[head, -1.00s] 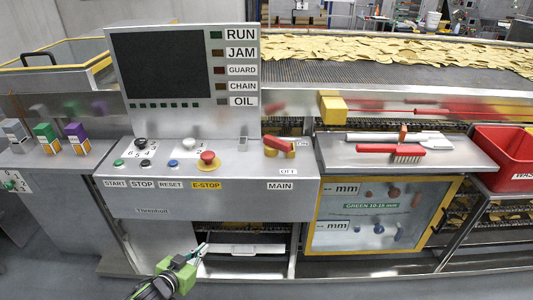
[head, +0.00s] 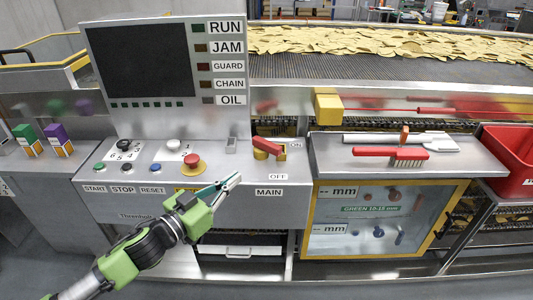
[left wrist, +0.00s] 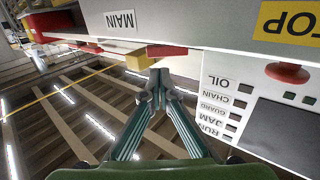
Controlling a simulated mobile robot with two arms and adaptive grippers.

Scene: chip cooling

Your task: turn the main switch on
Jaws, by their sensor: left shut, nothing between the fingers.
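The main switch (head: 268,149) is a red handle on a yellow base, on the sloped grey panel between the OFF and ON labels and above the MAIN label (head: 269,192). The handle slants, its upper end to the left. My left gripper (head: 236,181) is shut and empty, in front of the panel's edge, left of and below the switch. In the left wrist view the picture is upside down; the fingertips (left wrist: 159,74) appear close to the switch's red part (left wrist: 166,50) and yellow part (left wrist: 138,62). I cannot tell whether they touch. My right gripper is not in view.
The red E-STOP button (head: 193,163) stands just left of the switch, near my left gripper. The screen (head: 138,62) rises behind. A shelf (head: 330,165) with a red brush (head: 390,152) and a scraper (head: 440,142) lies right. A red bin (head: 513,160) is farther right.

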